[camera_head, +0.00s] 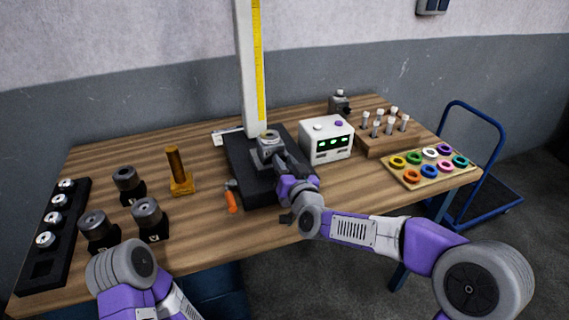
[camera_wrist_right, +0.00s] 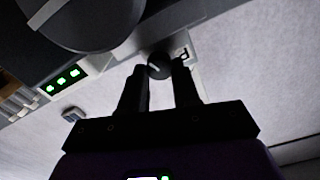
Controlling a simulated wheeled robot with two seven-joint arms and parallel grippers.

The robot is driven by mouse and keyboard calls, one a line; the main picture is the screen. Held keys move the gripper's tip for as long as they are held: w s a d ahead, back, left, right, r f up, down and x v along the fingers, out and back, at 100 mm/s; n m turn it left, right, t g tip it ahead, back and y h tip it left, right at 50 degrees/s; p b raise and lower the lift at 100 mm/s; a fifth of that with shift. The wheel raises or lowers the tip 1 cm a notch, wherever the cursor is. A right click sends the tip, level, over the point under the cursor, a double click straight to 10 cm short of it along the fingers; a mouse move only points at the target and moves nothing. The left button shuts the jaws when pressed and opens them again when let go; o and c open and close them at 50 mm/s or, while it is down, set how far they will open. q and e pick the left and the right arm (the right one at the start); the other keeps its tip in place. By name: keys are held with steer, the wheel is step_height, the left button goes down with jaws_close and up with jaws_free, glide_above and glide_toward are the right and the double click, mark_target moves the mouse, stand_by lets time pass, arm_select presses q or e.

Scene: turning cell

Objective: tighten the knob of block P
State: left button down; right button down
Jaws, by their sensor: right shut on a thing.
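A grey block (camera_head: 268,147) with a round top stands on a black base plate (camera_head: 246,178) at the foot of a white column. My right gripper (camera_head: 277,157) reaches this block from the front and hides part of it. In the right wrist view, the fingers (camera_wrist_right: 160,78) are closed around a small dark round knob (camera_wrist_right: 159,64) on the block's side. A letter mark shows beside the knob, too small to read surely. My left arm enters at the lower left of the head view; its gripper is out of view.
A white column (camera_head: 251,70) with a yellow scale rises behind. A white box with green displays (camera_head: 327,139) stands close right of the plate. An orange-handled tool (camera_head: 231,199) lies at the plate's front left. Several black blocks (camera_head: 128,184) stand left; a ring tray (camera_head: 430,166) is right.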

steer(key=shift+m, duration=0.4)
steer(key=c, duration=0.8)
jaws_free()
steer(key=v, duration=0.7)
steer(key=shift+s+p, duration=0.3)
steer(key=shift+p, duration=0.15)
steer(key=shift+d, duration=0.1)
